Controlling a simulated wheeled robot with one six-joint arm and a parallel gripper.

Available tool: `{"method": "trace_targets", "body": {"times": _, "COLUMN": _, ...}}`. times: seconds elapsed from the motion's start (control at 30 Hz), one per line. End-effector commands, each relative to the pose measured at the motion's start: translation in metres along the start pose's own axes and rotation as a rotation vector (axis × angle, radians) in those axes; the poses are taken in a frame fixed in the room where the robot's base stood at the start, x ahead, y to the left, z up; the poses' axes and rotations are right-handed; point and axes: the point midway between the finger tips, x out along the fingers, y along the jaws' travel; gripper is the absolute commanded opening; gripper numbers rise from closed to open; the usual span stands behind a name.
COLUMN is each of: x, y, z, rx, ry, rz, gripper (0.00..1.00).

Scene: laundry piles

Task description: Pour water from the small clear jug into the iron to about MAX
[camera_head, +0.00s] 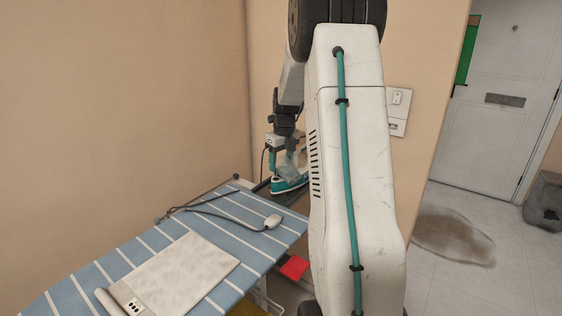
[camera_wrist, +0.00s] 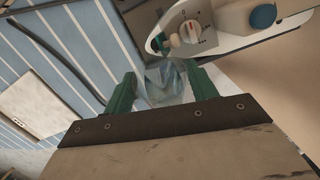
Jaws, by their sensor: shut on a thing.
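My gripper (camera_wrist: 165,98) is shut on the small clear jug (camera_wrist: 165,82), which sits between its two green fingers in the wrist view. The iron (camera_head: 287,183), white and teal, stands at the far right end of the ironing board in the head view. The water level, the MAX mark and the jug's tilt are not clear.
Walls stand behind and beside the board. A red item (camera_head: 294,267) is below its edge. A dark wet-looking patch (camera_head: 452,238) marks the floor.

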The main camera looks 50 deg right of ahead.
Motion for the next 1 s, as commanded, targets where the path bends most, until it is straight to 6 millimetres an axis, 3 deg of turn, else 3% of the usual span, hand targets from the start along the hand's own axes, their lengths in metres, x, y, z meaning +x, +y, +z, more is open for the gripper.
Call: {"method": "trace_targets", "body": {"times": 1.0, "x": -0.0015, "y": 0.0001, "z": 0.0031, "rx": 0.000, "ry": 0.070, "rz": -0.001, "gripper": 0.35}}
